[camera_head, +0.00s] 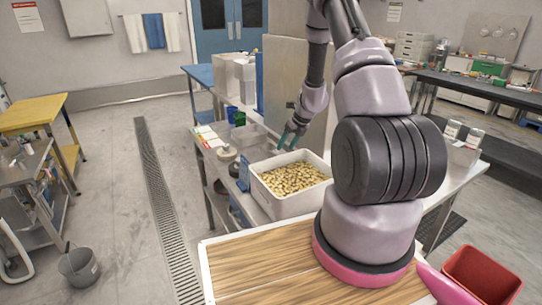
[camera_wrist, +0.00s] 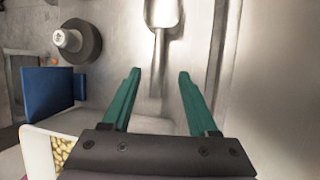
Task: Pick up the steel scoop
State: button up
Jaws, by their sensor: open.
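The steel scoop (camera_wrist: 162,18) lies on the steel table in the wrist view. Its bowl is at the top edge of the picture and its handle points down toward my gripper. My gripper (camera_wrist: 159,75) is open, with green fingers on either side of the handle's line as seen from the wrist. I cannot tell how high the fingers are above the table. In the head view my gripper (camera_head: 289,138) hangs over the table just behind the white bin. The scoop cannot be made out in the head view.
A white bin of beans (camera_head: 290,183) stands close in front of my gripper. A tall grey panel (camera_head: 298,90) rises behind. Steel is bare to the right.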

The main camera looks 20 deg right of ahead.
jog(key=shift+x, duration=3.05)
jog(key=shift+a+f, duration=0.2)
jog(key=shift+f, duration=0.05)
grip_shut()
